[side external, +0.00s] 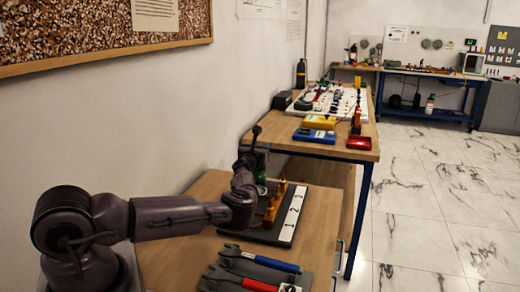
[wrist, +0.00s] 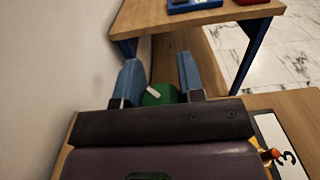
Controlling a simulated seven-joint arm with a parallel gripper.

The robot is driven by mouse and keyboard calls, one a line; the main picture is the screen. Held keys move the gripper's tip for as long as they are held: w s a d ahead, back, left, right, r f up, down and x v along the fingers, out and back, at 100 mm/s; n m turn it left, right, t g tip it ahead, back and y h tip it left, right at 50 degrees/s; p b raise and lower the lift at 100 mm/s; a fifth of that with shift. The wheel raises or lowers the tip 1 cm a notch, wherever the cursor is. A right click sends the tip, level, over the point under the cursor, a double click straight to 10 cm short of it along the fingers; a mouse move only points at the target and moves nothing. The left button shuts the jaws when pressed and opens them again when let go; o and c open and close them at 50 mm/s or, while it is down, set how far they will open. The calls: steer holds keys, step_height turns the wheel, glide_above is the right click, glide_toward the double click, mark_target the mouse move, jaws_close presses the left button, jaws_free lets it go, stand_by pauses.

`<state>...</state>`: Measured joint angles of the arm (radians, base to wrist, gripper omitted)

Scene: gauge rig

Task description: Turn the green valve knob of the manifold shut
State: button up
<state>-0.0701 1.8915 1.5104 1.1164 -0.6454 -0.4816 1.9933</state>
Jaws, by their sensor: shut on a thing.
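The green valve knob (wrist: 160,95), with a white pointer mark on top, sits between the two blue fingers of my gripper (wrist: 158,78) in the wrist view. The gripper is shut on the knob. In the side view the gripper (side external: 260,168) is at the far left of the manifold, and a bit of green (side external: 262,189) shows beneath it. The manifold has a dark base (side external: 258,235) and a white strip (side external: 292,214) numbered 1, 2, 3. A yellow-orange valve part (side external: 274,203) stands beside the strip. The "3" label (wrist: 283,157) shows in the wrist view.
In front of the manifold, a blue-handled tool (side external: 265,261) and a red-handled tool (side external: 245,281) lie on a dark tray. A second table (side external: 345,147) behind holds a blue-and-yellow device (side external: 318,129) and a red stand (side external: 357,142). The wall is close on the left.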

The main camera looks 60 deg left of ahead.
steer(key=shift+m+t+h, duration=0.3)
steer(key=shift+h, duration=0.1)
steer(key=m+t+h, duration=0.1)
steer(key=h, duration=0.1)
steer(key=m+t+h, duration=0.1)
steer(key=m+h, duration=0.1)
steer(key=m+t+h, duration=0.1)
steer(key=shift+w+d+t+h, duration=0.1)
steer(key=shift+d+t+h, duration=0.2)
steer(key=shift+h, duration=0.1)
steer(key=shift+w+d+m+t+h, duration=0.15)
steer(key=shift+m+t+h, duration=0.1)
steer(key=shift+m+h, duration=0.95)
steer(key=shift+s+d+m+t+h, duration=0.2)
steer(key=shift+m+h, duration=0.6)
steer(key=shift+h, duration=0.8)
steer(key=shift+w, duration=0.2)
steer(key=o, duration=0.9)
steer(key=shift+s, duration=0.1)
steer(key=s, duration=1.2)
steer(key=shift+s+d, duration=0.1)
steer(key=shift+s, duration=0.3)
